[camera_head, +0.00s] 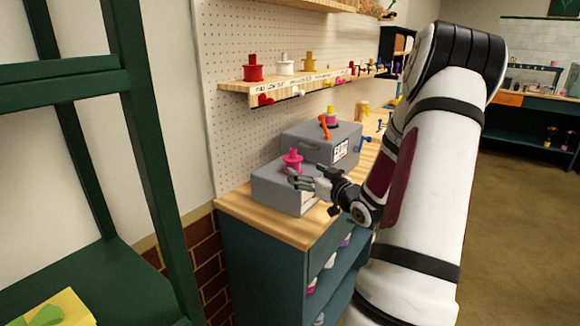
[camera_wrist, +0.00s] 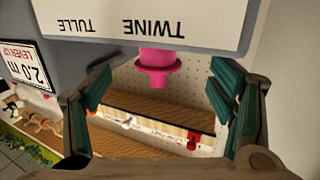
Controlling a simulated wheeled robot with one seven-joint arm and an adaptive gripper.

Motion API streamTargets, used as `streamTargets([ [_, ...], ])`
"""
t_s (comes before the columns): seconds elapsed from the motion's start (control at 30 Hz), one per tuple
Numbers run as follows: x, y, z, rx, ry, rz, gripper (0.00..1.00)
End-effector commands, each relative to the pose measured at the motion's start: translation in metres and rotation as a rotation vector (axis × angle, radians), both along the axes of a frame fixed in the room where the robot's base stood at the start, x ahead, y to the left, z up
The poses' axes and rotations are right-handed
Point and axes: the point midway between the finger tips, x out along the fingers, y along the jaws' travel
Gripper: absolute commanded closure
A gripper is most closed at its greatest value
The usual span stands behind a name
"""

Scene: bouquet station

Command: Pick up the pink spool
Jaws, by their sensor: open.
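The pink spool (camera_head: 292,161) stands upright on top of the nearer grey box (camera_head: 277,190) on the wooden counter. My gripper (camera_head: 306,182) is open and empty, at the front of that box, just right of and slightly below the spool in the head view. In the wrist view the scene is upside down. There the spool (camera_wrist: 158,68) appears between the open fingers of my gripper (camera_wrist: 160,92), farther off and apart from them. The box front, lettered TWINE and TULLE, partly hides it.
A second grey box (camera_head: 325,143) with a label stands behind, carrying a yellow and purple spool (camera_head: 330,115) and an orange lever (camera_head: 323,127). A shelf (camera_head: 300,80) above holds a red spool (camera_head: 253,68) and a white one (camera_head: 285,64). A green frame (camera_head: 150,130) stands left.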

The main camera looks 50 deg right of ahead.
Motion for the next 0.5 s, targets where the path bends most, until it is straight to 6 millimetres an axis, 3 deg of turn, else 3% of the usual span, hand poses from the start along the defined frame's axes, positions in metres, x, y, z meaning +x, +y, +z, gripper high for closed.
streamTargets([
  [0.1,0.018,-0.005,-0.001,-0.001,0.0,0.002,0.23],
  [0.37,0.035,-0.011,-0.001,-0.001,0.0,0.001,0.23],
  [0.5,0.054,-0.018,0.001,-0.001,0.0,0.002,0.23],
])
